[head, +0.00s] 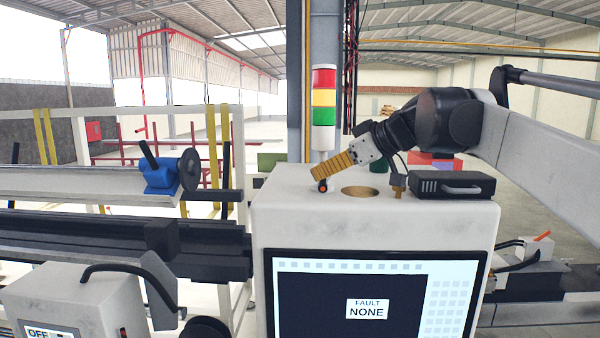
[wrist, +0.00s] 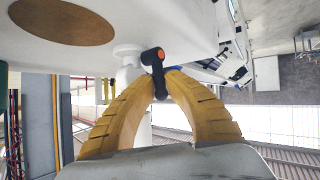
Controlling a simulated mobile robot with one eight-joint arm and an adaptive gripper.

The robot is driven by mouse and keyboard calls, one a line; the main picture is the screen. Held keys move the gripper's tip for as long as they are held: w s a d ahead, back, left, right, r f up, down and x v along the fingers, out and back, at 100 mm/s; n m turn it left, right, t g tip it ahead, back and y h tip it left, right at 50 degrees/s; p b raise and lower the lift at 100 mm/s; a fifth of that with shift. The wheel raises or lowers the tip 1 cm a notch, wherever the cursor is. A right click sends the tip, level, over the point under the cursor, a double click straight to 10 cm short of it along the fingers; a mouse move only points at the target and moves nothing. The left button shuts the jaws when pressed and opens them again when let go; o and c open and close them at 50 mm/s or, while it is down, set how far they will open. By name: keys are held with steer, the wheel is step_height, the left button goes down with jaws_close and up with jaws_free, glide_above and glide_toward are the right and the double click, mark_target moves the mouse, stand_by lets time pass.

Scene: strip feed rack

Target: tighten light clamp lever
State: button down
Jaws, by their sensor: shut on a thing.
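The light clamp lever (head: 322,186) is a small black handle with an orange button, at the foot of the signal light on top of the white cabinet. In the wrist view the lever (wrist: 154,58) stands between the tips of my yellow fingers. My gripper (head: 319,176) reaches in from the right, tilted down, and is shut on the lever (wrist: 159,86). The signal light (head: 323,110) is red, yellow and green and stands upright just behind my fingers. Its white clamp post (wrist: 127,60) shows beside the lever; my fingers partly hide it in the head view.
A rail with a blue clamp (head: 170,172) lies left.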

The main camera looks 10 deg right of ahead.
steer(key=c, duration=1.4)
jaws_free()
steer(key=v, duration=1.2)
steer(key=shift+a, duration=0.1)
